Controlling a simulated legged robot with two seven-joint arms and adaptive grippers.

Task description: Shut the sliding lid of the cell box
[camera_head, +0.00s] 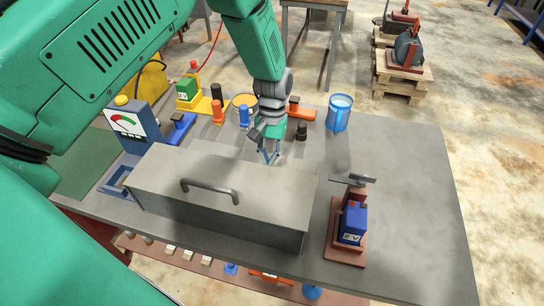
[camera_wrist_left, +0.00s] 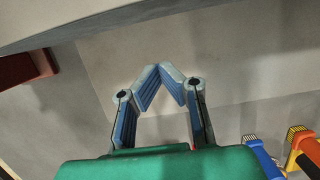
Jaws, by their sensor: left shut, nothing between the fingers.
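The cell box (camera_head: 165,172) is a long grey box on the workbench, with a flat grey top that I take to be the sliding lid (camera_head: 262,190). A dark bar handle (camera_head: 210,189) sits on the top, left of its middle. No opening into the box shows from here, and I cannot tell how far the lid is slid. My left gripper (camera_head: 269,158) is at the far long edge of the box, right of the handle. Its fingertips meet with nothing between them, also in the left wrist view (camera_wrist_left: 172,70). I cannot tell whether they touch the box. My right gripper is not visible.
A blue cell on a dark red stand (camera_head: 345,250) stands close right of the box. Behind the box are a blue mug (camera_head: 339,113), a gauge (camera_head: 130,124) and several small coloured parts. The bench's right side is clear.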

